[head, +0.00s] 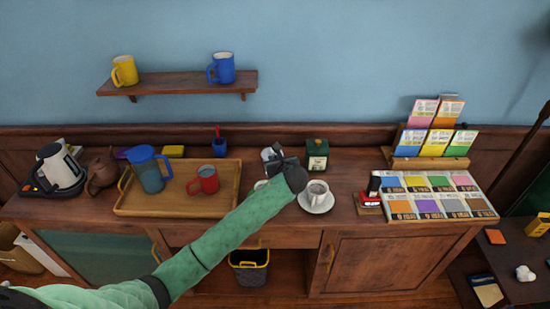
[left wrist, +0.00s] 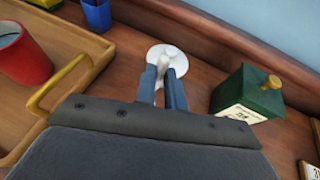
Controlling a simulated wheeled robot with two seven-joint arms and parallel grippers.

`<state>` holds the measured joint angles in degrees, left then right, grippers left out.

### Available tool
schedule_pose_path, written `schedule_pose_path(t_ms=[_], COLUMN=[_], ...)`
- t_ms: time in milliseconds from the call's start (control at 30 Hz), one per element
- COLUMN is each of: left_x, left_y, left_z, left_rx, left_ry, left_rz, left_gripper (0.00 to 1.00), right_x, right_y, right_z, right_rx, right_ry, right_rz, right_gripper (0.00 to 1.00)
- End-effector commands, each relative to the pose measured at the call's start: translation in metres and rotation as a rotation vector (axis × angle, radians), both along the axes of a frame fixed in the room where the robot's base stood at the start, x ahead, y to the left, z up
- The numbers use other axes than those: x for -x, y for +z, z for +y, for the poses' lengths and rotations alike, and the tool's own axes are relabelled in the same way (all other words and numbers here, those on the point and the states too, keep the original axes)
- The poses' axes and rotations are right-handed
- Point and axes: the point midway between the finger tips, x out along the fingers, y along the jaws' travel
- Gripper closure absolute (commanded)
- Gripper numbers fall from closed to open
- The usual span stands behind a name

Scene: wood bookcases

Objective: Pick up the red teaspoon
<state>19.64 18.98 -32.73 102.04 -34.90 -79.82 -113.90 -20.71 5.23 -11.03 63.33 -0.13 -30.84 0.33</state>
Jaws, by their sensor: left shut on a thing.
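A slim red handle (head: 218,131) sticks up from a small blue cup (head: 220,147) at the back of the cabinet top; I cannot tell whether it is the red teaspoon. My left gripper (head: 271,155) is to the right of that cup, between the tray and the green box. In the left wrist view its fingers (left wrist: 164,80) are shut on a pale, narrow thing (left wrist: 162,66), over a round white dish (left wrist: 178,63). The held thing does not look red there, and its lower part is hidden. My right gripper is not in view.
A wooden tray (head: 127,205) with a blue pitcher (head: 150,170) and a red mug (head: 204,180) stands left. A green box (head: 317,154), a cup on a saucer (head: 316,205) and a red stamp-like thing (head: 369,196) stand right. A shelf (head: 180,84) hangs above.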

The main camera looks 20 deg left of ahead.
Motion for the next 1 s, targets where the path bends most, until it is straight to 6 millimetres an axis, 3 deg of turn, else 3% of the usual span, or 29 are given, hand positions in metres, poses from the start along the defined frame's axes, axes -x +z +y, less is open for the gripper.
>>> schedule_pose_path(t_ms=[333,367,467,833,933,1000], left_x=[0.000,0.000,0.000,0.000,0.007,0.016], left_y=[-0.002,-0.003,-0.003,-0.001,0.001,0.005], left_z=[0.000,0.000,0.000,0.000,-0.006,-0.011], left_rx=[0.000,0.000,-0.001,0.000,0.001,0.001], left_ry=[0.001,0.001,0.001,0.000,-0.001,-0.001], left_rz=[0.000,0.000,-0.001,-0.001,-0.002,-0.003], left_gripper=[1.00,0.87,0.67,0.67,0.67,0.67], right_x=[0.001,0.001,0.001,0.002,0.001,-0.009], right_y=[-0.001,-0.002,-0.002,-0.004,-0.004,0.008], right_z=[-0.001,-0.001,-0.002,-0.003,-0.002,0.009], right_rx=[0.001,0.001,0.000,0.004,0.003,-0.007], right_ry=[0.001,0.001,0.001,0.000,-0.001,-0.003], right_rz=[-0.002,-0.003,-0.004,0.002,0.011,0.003], right_gripper=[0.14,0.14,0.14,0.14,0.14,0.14])
